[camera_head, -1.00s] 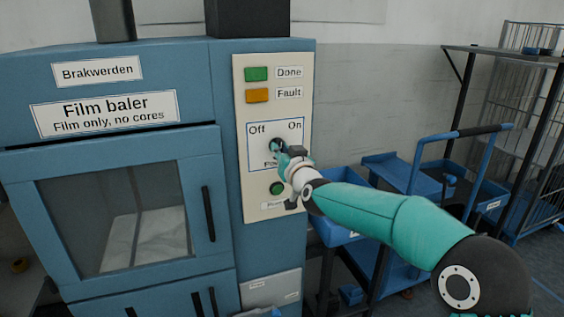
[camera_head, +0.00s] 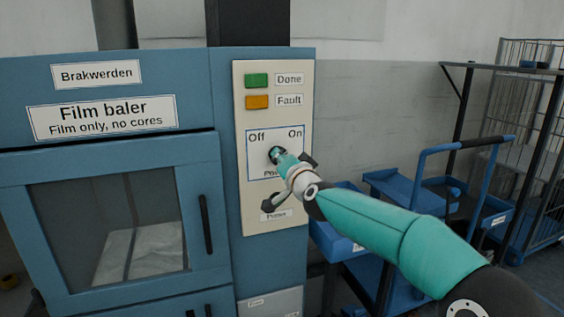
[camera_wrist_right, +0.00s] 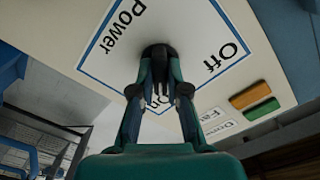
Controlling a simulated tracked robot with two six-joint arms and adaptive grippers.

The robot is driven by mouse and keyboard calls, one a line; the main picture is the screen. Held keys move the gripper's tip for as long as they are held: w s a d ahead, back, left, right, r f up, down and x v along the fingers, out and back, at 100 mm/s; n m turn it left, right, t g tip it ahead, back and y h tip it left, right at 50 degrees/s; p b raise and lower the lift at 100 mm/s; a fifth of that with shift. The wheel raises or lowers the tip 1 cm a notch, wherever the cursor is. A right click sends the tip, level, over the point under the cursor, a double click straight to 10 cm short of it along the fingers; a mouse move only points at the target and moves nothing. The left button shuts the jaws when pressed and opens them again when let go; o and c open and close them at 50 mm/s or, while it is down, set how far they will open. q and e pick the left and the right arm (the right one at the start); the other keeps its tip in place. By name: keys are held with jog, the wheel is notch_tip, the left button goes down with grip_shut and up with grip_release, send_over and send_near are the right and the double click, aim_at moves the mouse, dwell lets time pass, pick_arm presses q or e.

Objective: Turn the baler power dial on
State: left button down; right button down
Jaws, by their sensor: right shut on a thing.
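The power dial (camera_head: 273,153) is a small dark knob on the cream control panel (camera_head: 245,205) of the blue film baler. It sits inside a blue-outlined label, with "Off" at upper left and "On" at upper right. My right gripper (camera_head: 280,157) is shut on the dial, reaching it from the lower right. In the right wrist view both fingers (camera_wrist_right: 160,75) close on the black dial (camera_wrist_right: 159,50), and the "On" print shows between them. The fingers cover most of the dial, so I cannot tell where it points. My left gripper is not in view.
Above the dial are a green Done lamp (camera_head: 257,80) and an orange Fault lamp (camera_head: 257,102). The baler door (camera_head: 105,150) with its black handle (camera_head: 206,224) is left of the panel. Blue carts (camera_head: 400,185) and a wire cage (camera_head: 530,130) stand at the right.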

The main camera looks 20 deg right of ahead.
jog(key=shift+f, duration=0.15)
jog(key=c, duration=1.2)
grip_release()
jog(key=shift+d, duration=0.1)
jog(key=shift+o, duration=0.2)
jog(key=s, duration=1.2)
jog(key=shift+d, duration=0.15)
